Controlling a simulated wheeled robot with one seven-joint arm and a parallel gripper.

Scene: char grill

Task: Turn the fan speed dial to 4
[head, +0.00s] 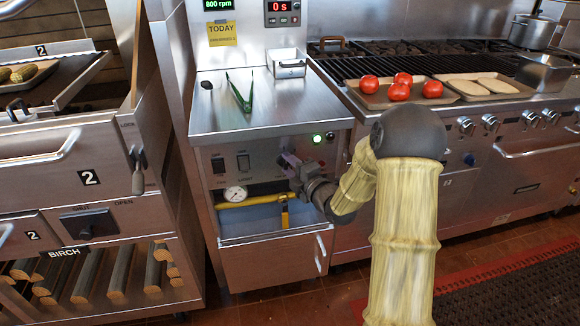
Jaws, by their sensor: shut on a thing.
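My gripper (288,160) is at the front panel (262,153) of the middle steel cabinet, right of two black switches. It is shut on what I take to be the fan speed dial, which the fingers hide. The dial's pointer and number marks cannot be read. A green display (217,4) at the top reads 800 rpm. My arm comes in from the lower right.
Near my gripper are a lit green button (317,138), a pressure gauge (236,194) and a yellow pipe with a valve handle (284,216). Tongs (239,92) and a small metal pan (287,64) are on the counter above. A grill with tomatoes (398,91) stands right.

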